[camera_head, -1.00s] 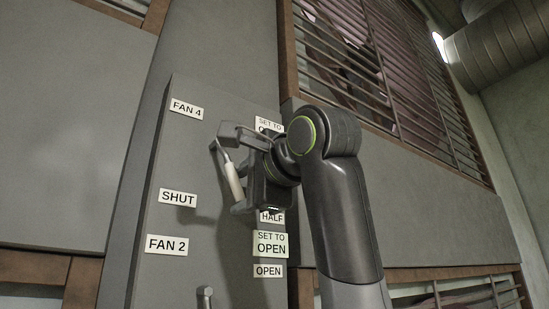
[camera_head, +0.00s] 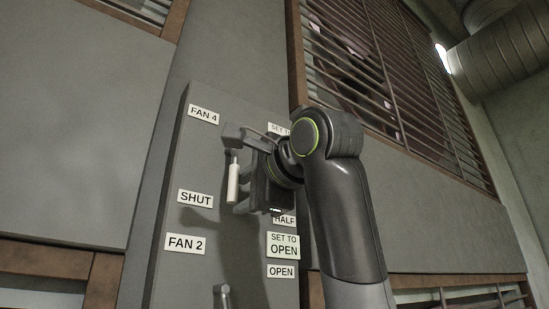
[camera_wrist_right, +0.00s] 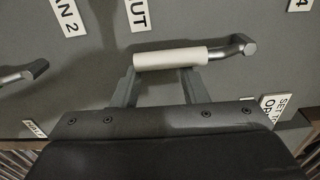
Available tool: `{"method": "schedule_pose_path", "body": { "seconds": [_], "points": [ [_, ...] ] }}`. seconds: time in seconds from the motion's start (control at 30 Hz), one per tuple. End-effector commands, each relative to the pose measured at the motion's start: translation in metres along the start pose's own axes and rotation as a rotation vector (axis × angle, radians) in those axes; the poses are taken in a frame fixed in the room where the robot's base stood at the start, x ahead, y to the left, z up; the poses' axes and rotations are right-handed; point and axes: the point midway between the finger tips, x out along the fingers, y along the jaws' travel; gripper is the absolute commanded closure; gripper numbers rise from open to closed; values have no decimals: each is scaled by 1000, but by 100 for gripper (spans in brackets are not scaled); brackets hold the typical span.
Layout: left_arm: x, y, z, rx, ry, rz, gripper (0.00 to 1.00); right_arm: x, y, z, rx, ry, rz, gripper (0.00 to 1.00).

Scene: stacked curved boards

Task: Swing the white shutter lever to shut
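The white lever handle (camera_head: 233,184) hangs almost upright on the grey panel (camera_head: 172,270), to the right of the SHUT label (camera_head: 195,199). My right gripper (camera_head: 238,168) is at the lever, its fingers spread one above the other. In the right wrist view, the white handle (camera_wrist_right: 171,58) lies across both fingertips of the gripper (camera_wrist_right: 158,88), with the fingers apart. The handle seems to touch the fingertips rather than being clamped between them. The lever's metal arm bends in toward the panel at the right there. My left gripper is out of view.
Labels FAN 4 (camera_head: 203,114), HALF (camera_head: 285,221) and OPEN (camera_head: 282,271) are on the panel. A second lever (camera_head: 222,295) pokes up below, by FAN 2 (camera_head: 185,244). Slatted shutters (camera_head: 395,60) are behind my right arm.

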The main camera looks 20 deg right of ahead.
Motion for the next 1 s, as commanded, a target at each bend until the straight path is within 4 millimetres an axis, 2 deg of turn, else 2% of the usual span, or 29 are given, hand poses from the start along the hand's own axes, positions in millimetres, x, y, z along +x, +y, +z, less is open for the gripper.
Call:
{"method": "schedule_pose_path", "body": {
  "seconds": [0.03, 0.27, 0.8, 1.0],
  "points": [
    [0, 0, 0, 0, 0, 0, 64, -1, -1, 5, -3, -11, -4, 62],
    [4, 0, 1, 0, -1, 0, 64, -5, 1, 4, -1, -10, -3, 62],
    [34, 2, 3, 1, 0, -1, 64, -58, 2, 1, 0, -3, -2, 62],
    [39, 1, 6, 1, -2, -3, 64, -69, 1, 0, 2, -1, 2, 62]
  ]
}}
